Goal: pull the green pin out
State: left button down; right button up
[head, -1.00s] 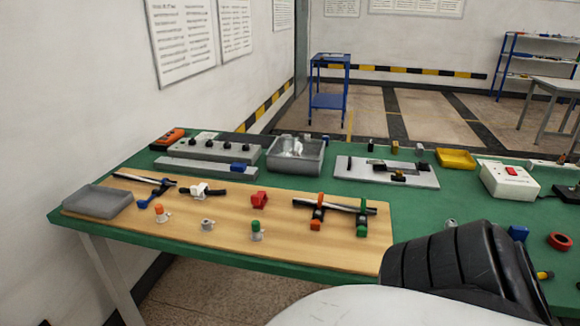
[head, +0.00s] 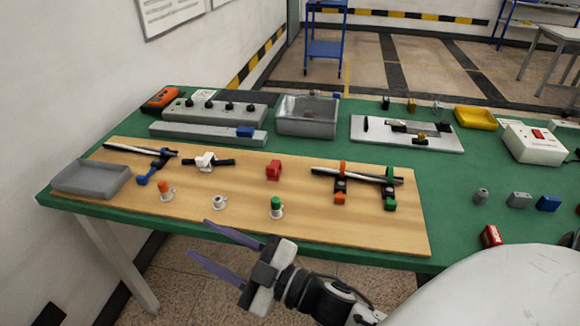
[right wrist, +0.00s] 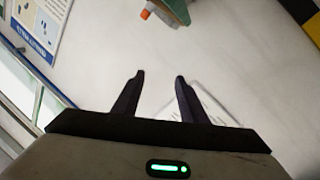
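The green pin (head: 276,203) stands upright in a small pale holder (head: 277,213) near the front edge of the wooden board (head: 240,229). An orange pin (head: 165,187) stands in a similar holder to its left, and between them is a holder (head: 219,202) with no coloured pin showing. My right gripper (head: 199,238) is in front of the board's front edge, left of and apart from the green pin. Its fingers are spread with nothing between them; the right wrist view also shows the gripper (right wrist: 160,76) open and empty. My left gripper is not in view.
The board between the pins and rear parts is partly clear.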

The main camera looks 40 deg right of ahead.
jog(key=s+a+r+n+g+y, duration=0.3)
jog(key=a+r+n+g+y, duration=0.4)
jog(key=r+n+y, duration=0.45)
jog(key=n+g+h+p, duration=0.2)
jog(key=n+g+h, duration=0.4)
jog(key=n+h, duration=1.05)
send_near(276, 200)
jog(key=w+a+f+m+h, duration=0.1)
jog(key=f, duration=0.1)
jog(key=a+f+m+h, duration=0.1)
jog(key=f, duration=0.1)
jog(key=w+a+f+m+h, duration=0.1)
jog(key=f+m+h, duration=0.1)
jog(key=shift+w+f, duration=0.15)
jog(key=shift+w, duration=0.2)
jog(key=shift+w+f, duration=0.2)
jog(key=shift+f, duration=0.2)
